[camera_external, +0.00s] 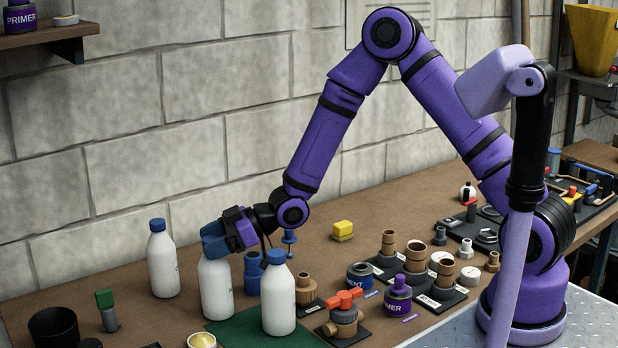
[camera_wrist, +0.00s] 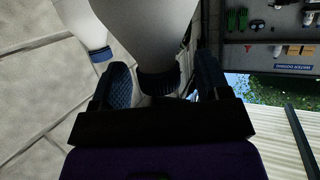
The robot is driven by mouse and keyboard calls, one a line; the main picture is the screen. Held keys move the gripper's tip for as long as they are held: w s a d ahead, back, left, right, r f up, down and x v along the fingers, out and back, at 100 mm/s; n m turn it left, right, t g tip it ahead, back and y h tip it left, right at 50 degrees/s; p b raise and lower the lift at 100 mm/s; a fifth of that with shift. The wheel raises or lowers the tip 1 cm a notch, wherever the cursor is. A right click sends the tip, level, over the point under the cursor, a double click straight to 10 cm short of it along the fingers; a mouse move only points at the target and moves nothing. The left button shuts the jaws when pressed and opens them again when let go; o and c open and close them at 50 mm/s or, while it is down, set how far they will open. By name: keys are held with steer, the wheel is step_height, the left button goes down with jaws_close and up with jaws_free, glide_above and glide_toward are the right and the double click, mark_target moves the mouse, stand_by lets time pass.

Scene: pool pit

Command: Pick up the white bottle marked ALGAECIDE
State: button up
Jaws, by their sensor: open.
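Three white bottles with blue caps stand on the bench: a left one (camera_external: 163,264), a middle one (camera_external: 216,290) and a right one (camera_external: 278,302). No ALGAECIDE marking is legible, so I cannot tell which bottle bears it. My gripper (camera_external: 214,240) is at the cap and neck of the middle bottle. In the wrist view my open gripper (camera_wrist: 163,84) has one blue finger on each side of that bottle's dark-looking cap. The bottle's white body (camera_wrist: 150,28) shows beyond it. Another white bottle (camera_wrist: 86,22) is just left of the fingers. Contact cannot be told.
The right bottle stands on a green mat (camera_external: 240,329). A blue fitting (camera_external: 253,272) is close to the right of my gripper. A red-handled valve (camera_external: 343,313) and a purple primer can (camera_external: 398,296) stand farther right. A black cup (camera_external: 53,326) is at front left.

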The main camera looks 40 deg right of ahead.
steer(key=shift+x, duration=1.05)
jaws_close()
